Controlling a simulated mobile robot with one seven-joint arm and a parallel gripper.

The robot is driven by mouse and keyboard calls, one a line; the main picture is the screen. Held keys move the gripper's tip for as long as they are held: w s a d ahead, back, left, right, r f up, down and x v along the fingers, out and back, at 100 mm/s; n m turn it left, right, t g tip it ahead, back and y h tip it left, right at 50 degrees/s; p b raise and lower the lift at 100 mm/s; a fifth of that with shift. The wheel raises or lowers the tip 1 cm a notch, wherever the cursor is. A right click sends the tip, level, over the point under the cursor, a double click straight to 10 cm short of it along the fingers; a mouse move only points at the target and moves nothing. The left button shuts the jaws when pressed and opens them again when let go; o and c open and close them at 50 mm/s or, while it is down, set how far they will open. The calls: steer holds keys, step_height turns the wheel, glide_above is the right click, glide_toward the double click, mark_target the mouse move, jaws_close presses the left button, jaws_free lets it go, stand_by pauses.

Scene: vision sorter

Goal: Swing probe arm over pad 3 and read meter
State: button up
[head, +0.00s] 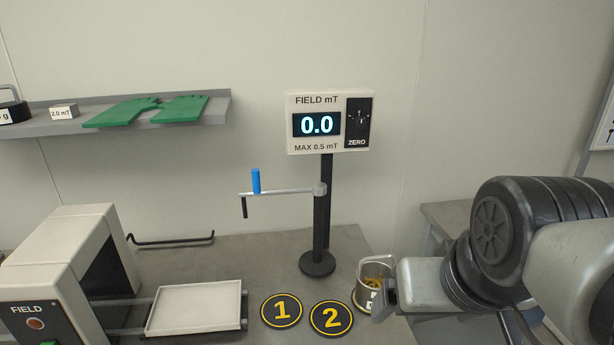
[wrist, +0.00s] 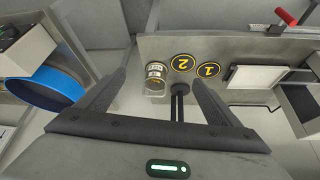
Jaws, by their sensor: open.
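The meter (head: 330,122) on a black post reads 0.0 and is marked FIELD mT, MAX 0.5 mT. The silver probe arm (head: 285,191) points left from the post, with an upright blue handle (head: 256,181) and a black probe tip (head: 244,207) hanging at its end. Pad 1 (head: 281,310) and pad 2 (head: 331,318) lie on the bench; no pad marked 3 shows. My gripper (wrist: 157,77) is open, its fingers apart.
The cup holds brass-coloured pieces. A white tray (head: 196,307) sits at a FIELD machine (head: 55,260). A shelf (head: 190,118) holds green pieces. In the wrist view, a blue bin (wrist: 47,90) lies left and a red-handled lever (wrist: 285,17) at top right.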

steer(key=shift+c, duration=1)
steer(key=w, duration=0.2)
steer(key=w+d+t, duration=0.1)
steer(key=w, duration=0.2)
steer(key=w+t+h+b, duration=0.1)
steer(key=w, duration=0.2)
steer(key=shift+w+d+r, duration=0.25)
steer(key=c, duration=1.1)
steer(key=w+t, duration=0.1)
steer(key=w, duration=0.2)
steer(key=w+a+n+t+b, duration=0.1)
steer(key=w, duration=0.3)
steer(key=w+a+r+n+t, duration=0.1)
steer(key=w, duration=0.3)
steer(key=shift+w+t+y, duration=0.25)
steer(key=shift+t+y, duration=0.15)
steer(key=w+a+n+y+b, duration=0.1)
steer(key=w+a+y, duration=0.3)
steer(key=a, duration=0.6)
steer(key=w+a+n+t+y+b, duration=0.1)
steer(key=w+a+n+y, duration=0.2)
steer(key=w+a, duration=0.6)
steer(key=w+a+f+n+y+b, duration=0.1)
steer(key=w+a+y, duration=0.5)
steer(key=a, duration=0.6)
steer(key=shift+w+a+n+b, duration=0.4)
steer(key=shift+w+n+b, duration=0.2)
steer(key=shift+n, duration=0.4)
steer(key=shift+s, duration=0.1)
jaws_close()
